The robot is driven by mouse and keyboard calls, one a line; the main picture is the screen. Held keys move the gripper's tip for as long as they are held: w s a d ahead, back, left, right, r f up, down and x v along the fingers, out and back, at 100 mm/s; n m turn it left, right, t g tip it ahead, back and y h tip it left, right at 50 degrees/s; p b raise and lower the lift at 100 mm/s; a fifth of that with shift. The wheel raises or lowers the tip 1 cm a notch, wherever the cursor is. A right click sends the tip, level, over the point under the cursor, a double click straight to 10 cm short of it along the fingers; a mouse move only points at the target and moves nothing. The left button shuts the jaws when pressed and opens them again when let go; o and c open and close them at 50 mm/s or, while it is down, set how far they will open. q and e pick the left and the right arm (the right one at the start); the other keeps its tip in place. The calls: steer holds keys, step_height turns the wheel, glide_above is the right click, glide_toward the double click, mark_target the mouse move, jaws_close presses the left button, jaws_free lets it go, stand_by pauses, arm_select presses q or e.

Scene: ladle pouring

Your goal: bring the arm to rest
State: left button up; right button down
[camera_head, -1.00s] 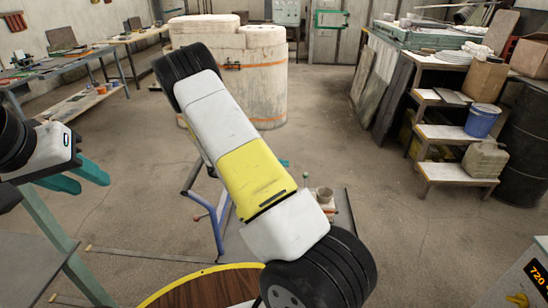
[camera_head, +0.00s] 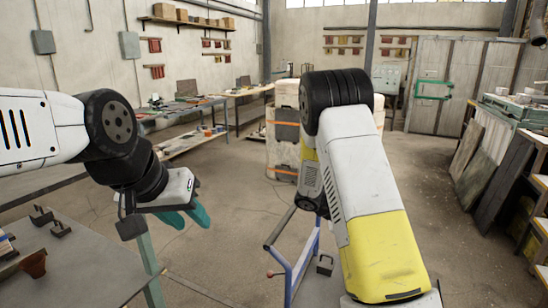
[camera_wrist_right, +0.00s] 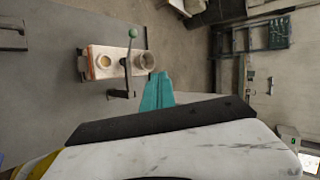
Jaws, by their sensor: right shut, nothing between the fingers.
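My left gripper (camera_head: 188,217) is at the left of the head view, its teal fingers pointing right and a little apart, with nothing seen between them. My right arm (camera_head: 362,170), white and yellow, stands across the middle of the head view; its gripper is out of that view. In the right wrist view my right gripper (camera_wrist_right: 158,78) has its teal fingers together and empty. Past the fingertips is a pale box (camera_wrist_right: 104,62) with a round opening. A rod with a green knob (camera_wrist_right: 130,34) and a grey cup (camera_wrist_right: 146,62) are beside it, apart from the fingers.
A grey table (camera_head: 75,270) with small dark fittings is at the lower left. A blue-framed stand (camera_head: 300,262) is beside my right arm. A large pale container (camera_head: 283,135) stands behind it. Shelves (camera_head: 530,150) stand at right. Open floor (camera_head: 235,195) lies between.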

steer(key=s+a+r+m+t+y, duration=0.3)
steer(key=s+a+r+m+y, duration=0.3)
steer(key=s+r+m, duration=0.5)
steer(key=s+a+r+m+t+y, duration=0.3)
steer(key=s+a+r+m+y, duration=0.4)
steer(key=m, duration=1.6)
steer(key=s+a+r, duration=0.4)
steer(key=shift+s+r, duration=0.15)
steer(key=shift+r, duration=0.2)
